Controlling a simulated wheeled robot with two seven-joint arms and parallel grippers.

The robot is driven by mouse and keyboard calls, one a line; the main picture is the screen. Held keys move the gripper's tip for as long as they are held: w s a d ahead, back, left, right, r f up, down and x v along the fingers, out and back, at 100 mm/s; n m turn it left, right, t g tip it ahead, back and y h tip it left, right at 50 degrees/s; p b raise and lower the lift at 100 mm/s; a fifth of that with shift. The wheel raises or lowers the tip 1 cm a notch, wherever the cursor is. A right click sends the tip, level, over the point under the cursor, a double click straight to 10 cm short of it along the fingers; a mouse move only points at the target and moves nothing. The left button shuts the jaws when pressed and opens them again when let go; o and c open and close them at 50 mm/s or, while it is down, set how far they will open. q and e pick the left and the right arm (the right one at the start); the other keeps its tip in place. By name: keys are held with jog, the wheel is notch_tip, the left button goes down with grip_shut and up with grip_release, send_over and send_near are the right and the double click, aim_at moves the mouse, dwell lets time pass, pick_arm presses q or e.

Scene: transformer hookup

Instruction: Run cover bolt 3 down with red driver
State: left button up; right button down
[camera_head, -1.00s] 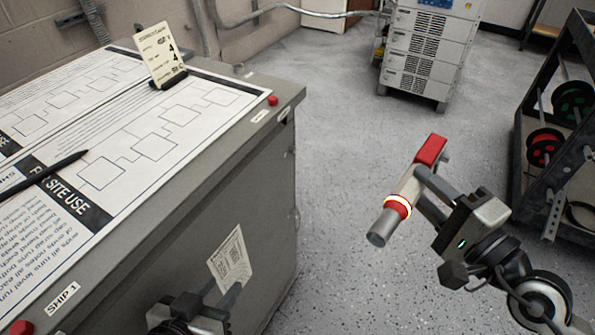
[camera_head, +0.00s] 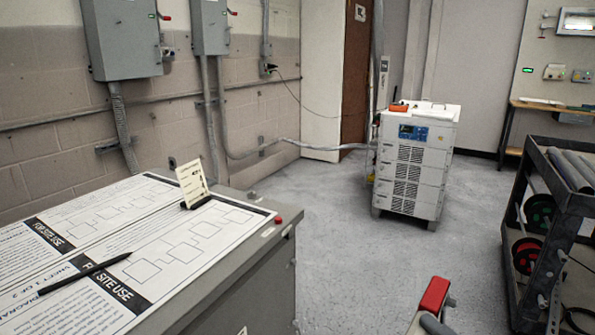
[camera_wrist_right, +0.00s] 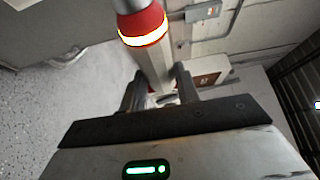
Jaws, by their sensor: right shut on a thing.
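My right gripper (camera_wrist_right: 158,72) is shut on the red driver, with one finger on each side of its pale body. The driver (camera_wrist_right: 146,32) shows a red collar with a glowing ring and a grey nose in the right wrist view. My left gripper is out of view. I cannot make out cover bolt 3 in either view.
A grey cabinet (camera_head: 262,272) at left carries printed sheets, a black pen (camera_head: 78,277) and a standing card (camera_head: 193,183). A white stacked unit (camera_head: 412,165) with an orange item on top stands farther back. A dark rack (camera_head: 568,205) with reels is at right. Open floor lies between.

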notch_tip(320, 180, up, 4)
jog(key=p, duration=0.3)
jog(key=shift+r, duration=0.2)
jog(key=shift+s+d, duration=0.1)
